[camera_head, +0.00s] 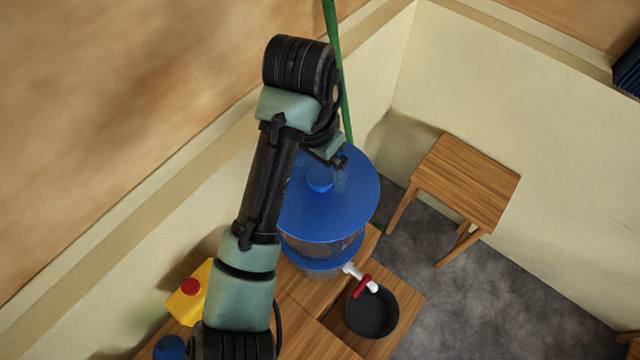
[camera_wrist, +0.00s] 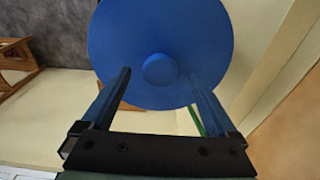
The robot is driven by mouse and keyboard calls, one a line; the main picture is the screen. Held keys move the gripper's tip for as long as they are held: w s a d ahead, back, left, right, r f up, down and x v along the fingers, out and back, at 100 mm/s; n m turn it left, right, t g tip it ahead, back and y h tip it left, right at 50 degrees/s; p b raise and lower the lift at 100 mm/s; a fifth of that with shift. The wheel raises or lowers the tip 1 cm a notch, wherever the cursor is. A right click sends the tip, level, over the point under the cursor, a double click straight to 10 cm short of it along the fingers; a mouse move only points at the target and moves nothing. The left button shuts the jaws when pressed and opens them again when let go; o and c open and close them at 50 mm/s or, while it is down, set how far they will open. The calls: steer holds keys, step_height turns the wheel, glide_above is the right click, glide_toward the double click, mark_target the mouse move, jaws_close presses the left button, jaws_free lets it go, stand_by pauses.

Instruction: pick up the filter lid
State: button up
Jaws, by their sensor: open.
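The filter lid (camera_head: 330,205) is a round blue disc with a small raised knob (camera_head: 319,180) in its middle. It sits on top of a clear water filter with a blue band and a white and red tap (camera_head: 360,278). In the wrist view the lid (camera_wrist: 160,90) fills the upper middle, with its knob (camera_wrist: 159,70) near the centre. My gripper (camera_wrist: 160,85) is open and empty. Its two fingers point toward the lid, one on each side of the knob. In the head view my gripper (camera_head: 341,172) is over the lid, partly hidden by my arm.
The filter stands on a wooden table (camera_head: 300,290). A dark bowl (camera_head: 372,312) is below the tap. A green pole (camera_head: 335,60) rises behind the lid. A wooden stool (camera_head: 462,180) stands to the right on open floor.

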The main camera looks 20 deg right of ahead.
steer(key=shift+d+f, duration=0.1)
steer(key=shift+f, duration=0.85)
steer(key=shift+r, duration=0.1)
jaws_close()
